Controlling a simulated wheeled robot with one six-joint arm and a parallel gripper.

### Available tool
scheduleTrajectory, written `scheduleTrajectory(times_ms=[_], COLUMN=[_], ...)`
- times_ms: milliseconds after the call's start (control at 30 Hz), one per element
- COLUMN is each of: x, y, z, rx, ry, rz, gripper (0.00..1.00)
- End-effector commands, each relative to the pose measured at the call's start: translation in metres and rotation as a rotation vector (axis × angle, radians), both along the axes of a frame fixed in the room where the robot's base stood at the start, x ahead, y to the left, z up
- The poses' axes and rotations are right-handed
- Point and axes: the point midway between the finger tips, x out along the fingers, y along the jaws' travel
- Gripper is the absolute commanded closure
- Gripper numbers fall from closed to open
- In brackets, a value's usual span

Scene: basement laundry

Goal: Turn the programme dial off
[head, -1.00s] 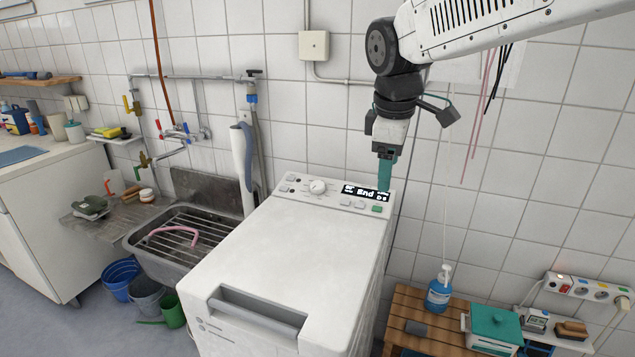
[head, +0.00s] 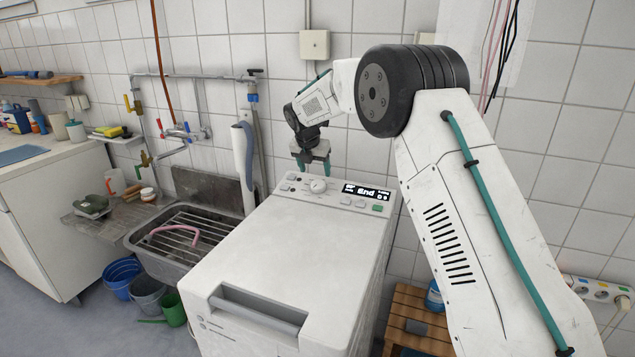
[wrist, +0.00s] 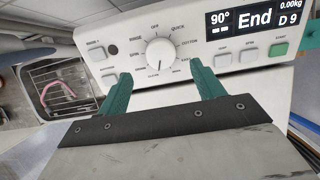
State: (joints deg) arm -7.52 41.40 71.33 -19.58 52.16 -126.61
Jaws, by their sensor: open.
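The programme dial (head: 318,186) is a round white knob on the rear control panel of the white top-loading washing machine (head: 275,250). In the wrist view the dial (wrist: 161,53) is ringed by labels, with OFF above it. I cannot clearly make out where its pointer stands. My gripper (head: 313,166) is over the panel by the dial. In the wrist view my gripper (wrist: 160,72) is open and empty. Its teal fingers are spread to either side of the dial's lower part; I cannot tell whether they touch it. The display (wrist: 255,18) reads 90°, End.
A start button (wrist: 279,50) and smaller buttons flank the dial. A steel sink (head: 180,235) with a pink hose is left of the machine. A tiled wall and pipes stand close behind. A wooden slatted stand (head: 405,315) is at the right, partly hidden by my arm.

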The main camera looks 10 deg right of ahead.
Motion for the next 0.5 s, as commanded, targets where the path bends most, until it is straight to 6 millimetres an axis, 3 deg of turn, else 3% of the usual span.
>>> scheduleTrajectory(times_ms=[300, 500], x=[0.015, 0.019], y=[-0.012, -0.015], z=[-0.047, -0.06], rx=[0.001, 0.002], ry=[0.002, 0.0], rz=[-0.004, -0.004], gripper=[0.33, 0.33])
